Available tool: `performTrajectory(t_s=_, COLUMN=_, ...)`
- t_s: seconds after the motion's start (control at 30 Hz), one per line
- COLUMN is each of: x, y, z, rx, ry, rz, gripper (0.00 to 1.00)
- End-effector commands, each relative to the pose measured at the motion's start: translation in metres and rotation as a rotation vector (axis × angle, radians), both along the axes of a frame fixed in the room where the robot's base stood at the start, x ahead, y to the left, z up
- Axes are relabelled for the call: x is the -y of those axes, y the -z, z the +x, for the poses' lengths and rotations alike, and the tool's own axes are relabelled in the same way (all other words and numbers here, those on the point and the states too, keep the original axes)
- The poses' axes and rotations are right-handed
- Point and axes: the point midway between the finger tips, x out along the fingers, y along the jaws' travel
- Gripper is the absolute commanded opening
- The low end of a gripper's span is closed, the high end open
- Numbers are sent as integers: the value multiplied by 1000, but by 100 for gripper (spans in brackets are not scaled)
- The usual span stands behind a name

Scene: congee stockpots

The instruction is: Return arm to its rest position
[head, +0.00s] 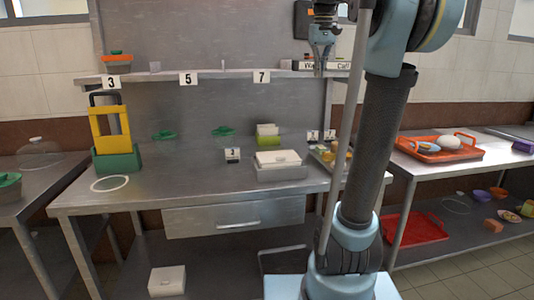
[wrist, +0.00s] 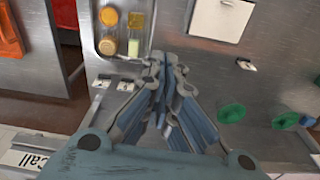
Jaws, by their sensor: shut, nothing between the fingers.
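My gripper (head: 322,65) is raised in the head view, in front of the back panel near the right end of the shelf. It points down and holds nothing. In the wrist view my gripper (wrist: 165,70) has its fingertips together, with the steel table below and clear of them. My arm stands upright at the right of the steel table (head: 230,190) in the head view.
A shelf (head: 210,73) with number cards runs behind my gripper. The table holds a yellow and green caddy (head: 117,150), a white-lidded box (head: 280,165) and a tray of jars (head: 325,152). A red tray (head: 440,150) lies on the right table.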

Motion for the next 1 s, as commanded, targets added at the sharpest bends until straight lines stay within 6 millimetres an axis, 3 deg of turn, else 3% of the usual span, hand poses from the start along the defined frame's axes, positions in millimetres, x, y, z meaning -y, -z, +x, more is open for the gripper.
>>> performTrajectory(t_s=0.47, x=1, y=165, z=-114, rx=50, ry=44, rz=4, gripper=0)
performTrajectory(t_s=1.0, x=1, y=386, z=-244, rx=104, ry=92, rz=11, gripper=0)
